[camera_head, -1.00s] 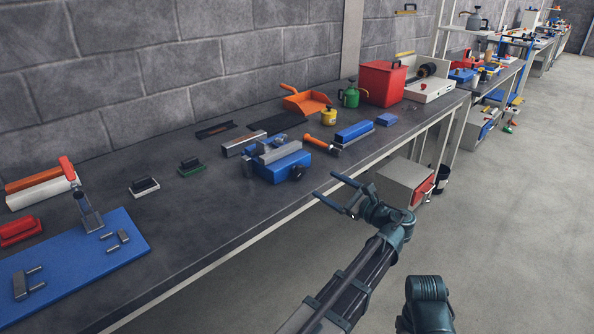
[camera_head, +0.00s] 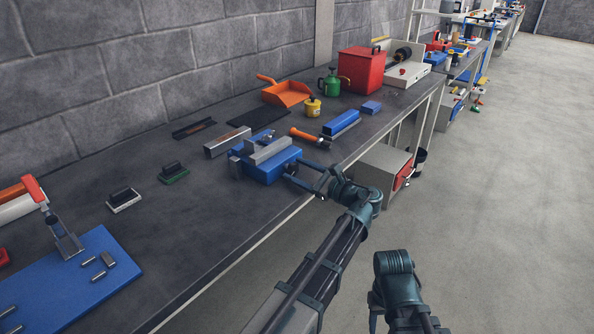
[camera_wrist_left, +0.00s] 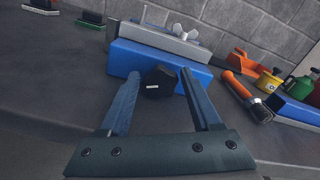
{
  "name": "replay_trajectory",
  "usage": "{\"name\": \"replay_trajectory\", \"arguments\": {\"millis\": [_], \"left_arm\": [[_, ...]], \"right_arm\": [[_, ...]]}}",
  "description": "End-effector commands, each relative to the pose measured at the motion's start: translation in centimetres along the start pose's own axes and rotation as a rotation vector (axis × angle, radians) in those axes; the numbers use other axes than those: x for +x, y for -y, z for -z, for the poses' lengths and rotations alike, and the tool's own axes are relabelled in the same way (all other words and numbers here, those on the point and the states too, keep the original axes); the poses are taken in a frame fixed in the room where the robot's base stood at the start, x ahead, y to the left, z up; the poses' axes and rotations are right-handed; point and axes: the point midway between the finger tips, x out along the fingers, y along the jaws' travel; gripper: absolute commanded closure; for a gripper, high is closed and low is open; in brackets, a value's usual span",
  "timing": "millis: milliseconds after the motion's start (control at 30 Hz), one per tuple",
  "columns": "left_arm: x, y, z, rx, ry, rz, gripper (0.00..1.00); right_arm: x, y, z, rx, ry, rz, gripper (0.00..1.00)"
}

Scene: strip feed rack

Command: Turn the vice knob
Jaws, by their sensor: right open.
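The blue vice (camera_head: 272,168) with grey jaws sits near the bench's front edge in the head view; it also shows in the left wrist view (camera_wrist_left: 165,62). Its dark knob (camera_wrist_left: 158,80) faces my left gripper (camera_wrist_left: 161,76), with a small pale mark on its front. The left gripper (camera_head: 303,172) is open, its two fingertips on either side of the knob, with gaps showing in the wrist view. In the head view the fingers partly hide the knob. My right gripper (camera_head: 402,310) hangs open and empty in front of the bench, partly cut off by the lower edge.
An orange-handled hammer (camera_head: 308,137) and a blue block (camera_head: 341,122) lie right of the vice. A grey bar (camera_head: 228,142) lies behind it. A blue board (camera_head: 80,275) with a clamp is at the left.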

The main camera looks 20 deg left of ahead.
Motion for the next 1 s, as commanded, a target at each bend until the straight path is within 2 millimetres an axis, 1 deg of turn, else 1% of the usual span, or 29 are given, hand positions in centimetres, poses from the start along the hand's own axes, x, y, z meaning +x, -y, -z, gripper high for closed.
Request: {"name": "replay_trajectory", "arguments": {"millis": [33, 167, 200, 267, 300, 333, 467, 600, 733, 1000], "left_arm": [[0.0, 0.0, 0.0, 0.0, 0.0, 0.0, 0.46], [0.01, -0.01, 0.0, 0.0, 0.0, 0.0, 0.69], [0.01, -0.01, -0.01, 0.0, 0.0, 0.0, 0.77], [0.01, -0.01, -0.01, 0.0, 0.0, 0.0, 0.87], [0.01, -0.01, -0.01, 0.0, 0.0, 0.0, 0.94], [0.01, -0.02, -0.01, 0.0, 0.0, 0.0, 0.99], [0.0, -0.08, 0.0, -0.036, 0.0, 0.0, 0.99], [0.01, -0.22, 0.02, -0.153, 0.0, -0.001, 0.99], [0.0, -0.3, 0.03, -0.229, 0.0, -0.001, 0.99], [0.0, -0.31, 0.03, -0.25, 0.0, -0.001, 0.99]], "right_arm": [[0.0, 0.0, 0.01, 0.0, 0.0, 0.0, 0.5], [0.0, 0.0, 0.01, 0.0, 0.0, 0.0, 0.5], [0.0, 0.0, 0.01, 0.0, 0.0, 0.0, 0.5], [0.0, 0.0, 0.01, 0.0, 0.0, 0.0, 0.5], [0.0, 0.0, 0.01, 0.0, 0.0, 0.0, 0.5], [0.0, 0.0, 0.01, 0.0, 0.0, 0.0, 0.5], [0.03, 0.01, 0.01, 0.0, 0.0, 0.0, 0.5], [0.11, 0.01, 0.01, 0.0, 0.0, 0.0, 0.5], [0.14, 0.02, 0.02, 0.0, 0.0, 0.0, 0.5], [0.14, 0.02, 0.02, 0.0, 0.0, 0.0, 0.5]]}}
